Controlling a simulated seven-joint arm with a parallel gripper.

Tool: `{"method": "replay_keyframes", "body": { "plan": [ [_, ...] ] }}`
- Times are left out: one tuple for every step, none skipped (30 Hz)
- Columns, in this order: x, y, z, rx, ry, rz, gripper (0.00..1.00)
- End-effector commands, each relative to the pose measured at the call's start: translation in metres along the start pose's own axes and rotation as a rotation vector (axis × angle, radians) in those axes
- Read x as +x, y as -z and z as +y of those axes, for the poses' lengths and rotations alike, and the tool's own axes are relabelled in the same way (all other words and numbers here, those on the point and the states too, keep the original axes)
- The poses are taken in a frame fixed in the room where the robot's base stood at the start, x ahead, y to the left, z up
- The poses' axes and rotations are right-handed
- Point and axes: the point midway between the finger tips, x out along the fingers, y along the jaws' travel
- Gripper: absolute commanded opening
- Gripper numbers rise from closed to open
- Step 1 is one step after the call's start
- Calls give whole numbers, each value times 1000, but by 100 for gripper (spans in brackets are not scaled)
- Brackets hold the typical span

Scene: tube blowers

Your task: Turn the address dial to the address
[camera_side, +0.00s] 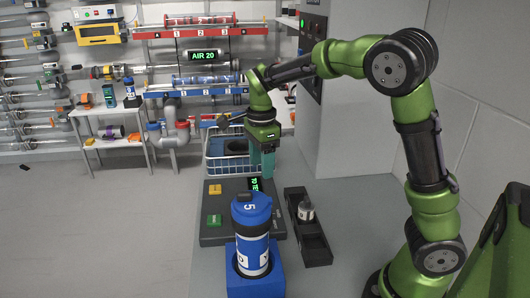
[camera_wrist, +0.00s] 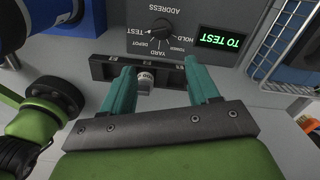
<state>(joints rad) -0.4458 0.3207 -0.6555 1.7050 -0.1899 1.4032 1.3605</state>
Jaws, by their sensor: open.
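The address dial (camera_wrist: 162,28) is a dark round knob on a grey console panel at the top of the wrist view. It is ringed by upside-down labels, among them TEST, DEPOT, YARD and HOLD. I cannot tell surely which label its pointer faces. My gripper (camera_side: 262,172) points down above the console's far end. Its teal fingers are apart in the wrist view (camera_wrist: 163,72), with nothing held. I cannot make out the dial in the side view.
A black tray (camera_side: 318,250) with a small grey cylinder (camera_side: 306,212) lies right of the console (camera_side: 212,238). A blue carrier marked 5 (camera_side: 252,215) stands upright in a blue holder (camera_side: 257,285) in front. A wire basket (camera_side: 212,165) stands behind. A display (camera_side: 203,56) reads AIR 20.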

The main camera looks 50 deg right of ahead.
Motion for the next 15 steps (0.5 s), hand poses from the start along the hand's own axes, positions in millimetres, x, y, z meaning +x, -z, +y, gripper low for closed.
{"method": "replay_keyframes", "body": {
  "plan": [
    [-10, 0, 0, 0, 3, -2, 60],
    [-14, 0, 0, -1, 3, -1, 60],
    [-20, 0, 0, -1, 3, -1, 60],
    [-23, 0, 0, -1, 2, -2, 60],
    [-26, 0, 0, -1, 1, -1, 60],
    [-30, 0, 0, -1, 2, 0, 60],
    [-32, 0, 0, -1, 1, 0, 60],
    [-33, 0, 0, 0, 0, -1, 60],
    [-35, 0, 0, 0, 0, 0, 60],
    [-35, 0, 0, 0, 0, 0, 60],
    [-36, 0, 0, 0, 0, 0, 60],
    [-36, 0, 0, 0, 0, 0, 60],
    [-36, 0, 0, 0, 0, 0, 60],
    [-36, 0, 0, 0, -1, 0, 60],
    [-36, 0, 0, 0, -1, 0, 60]
  ]
}}
